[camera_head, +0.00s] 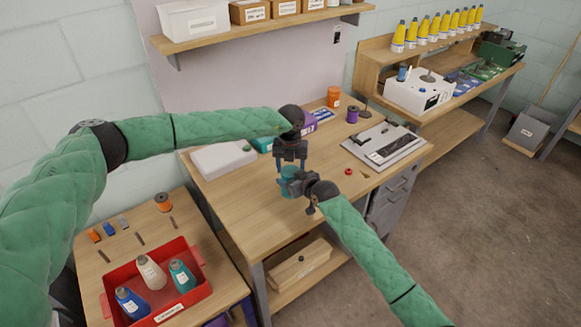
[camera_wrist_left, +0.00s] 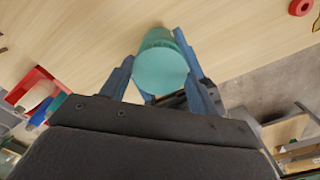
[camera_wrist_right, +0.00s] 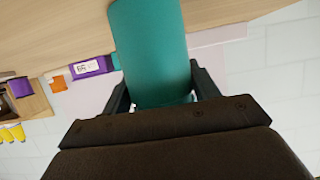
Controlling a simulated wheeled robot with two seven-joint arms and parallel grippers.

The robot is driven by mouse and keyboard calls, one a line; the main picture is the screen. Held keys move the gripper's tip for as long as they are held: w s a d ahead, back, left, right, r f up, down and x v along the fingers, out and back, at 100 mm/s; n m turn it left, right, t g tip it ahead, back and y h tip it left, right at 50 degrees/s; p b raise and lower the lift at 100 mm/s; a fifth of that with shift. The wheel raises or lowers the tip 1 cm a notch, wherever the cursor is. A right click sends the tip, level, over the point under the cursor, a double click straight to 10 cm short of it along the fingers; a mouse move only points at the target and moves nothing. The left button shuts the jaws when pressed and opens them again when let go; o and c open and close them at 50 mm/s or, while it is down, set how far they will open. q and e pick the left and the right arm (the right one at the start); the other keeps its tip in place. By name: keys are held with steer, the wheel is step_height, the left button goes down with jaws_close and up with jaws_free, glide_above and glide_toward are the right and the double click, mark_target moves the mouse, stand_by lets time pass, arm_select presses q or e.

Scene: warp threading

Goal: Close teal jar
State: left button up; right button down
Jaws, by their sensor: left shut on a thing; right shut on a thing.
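The teal jar (camera_head: 287,188) stands upright over the front part of the wooden workbench, partly covered by my grippers. My left gripper (camera_head: 290,167) points down from above. In the left wrist view its fingers are on either side of a round teal top (camera_wrist_left: 160,68), which I take for the jar's lid. My right gripper (camera_head: 291,184) comes in from the right, shut on the jar's side; the teal body (camera_wrist_right: 150,50) fills the space between its fingers in the right wrist view. Whether the lid sits fully on the jar cannot be told.
A red ring (camera_head: 348,171) lies on the workbench (camera_head: 250,215) to the right. A grey-white board (camera_head: 383,146), a purple spool (camera_head: 352,114) and an orange jar (camera_head: 333,96) are further back. A red crate (camera_head: 190,298) with cones stands on the lower left table.

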arm_select(q)
steer(key=o, duration=1.1)
steer(key=shift+s+d, duration=0.1)
steer(key=shift+r, duration=0.1)
steer(key=shift+r, duration=2.2)
steer(key=shift+c, duration=0.5)
